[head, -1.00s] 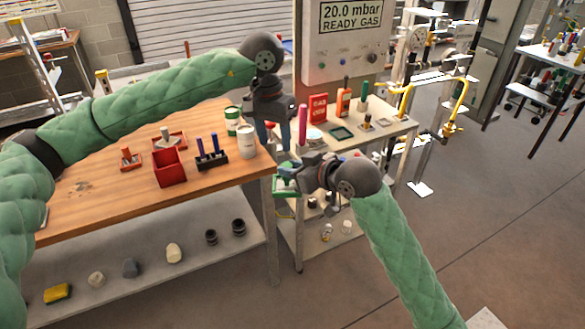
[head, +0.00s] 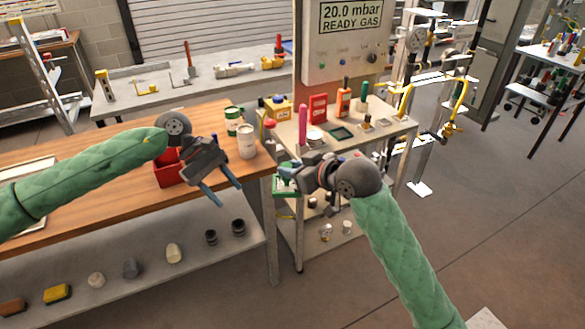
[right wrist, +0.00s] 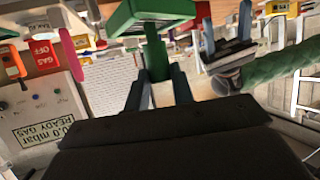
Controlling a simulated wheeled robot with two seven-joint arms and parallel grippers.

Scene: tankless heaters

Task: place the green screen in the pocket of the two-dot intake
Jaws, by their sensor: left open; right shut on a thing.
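The green screen (head: 286,186) is a square green frame with a stem. My right gripper (head: 299,172) is shut on its stem and holds it near the bench's right end, in front of the cart. In the right wrist view, the screen (right wrist: 148,14) shows at the top, its stem (right wrist: 157,62) between the fingers (right wrist: 158,88). My left gripper (head: 222,190) is open and empty at the bench's front edge; it also shows in the right wrist view (right wrist: 226,48). I cannot identify the two-dot intake or its pocket; no dots are readable.
The wooden bench (head: 110,205) holds a red bin (head: 168,172), partly behind my left gripper, and green and white cans. The cart (head: 385,140) carries a dark green square frame (head: 341,133), small blocks, a red box and bottles. A gas panel (head: 345,55) stands behind it.

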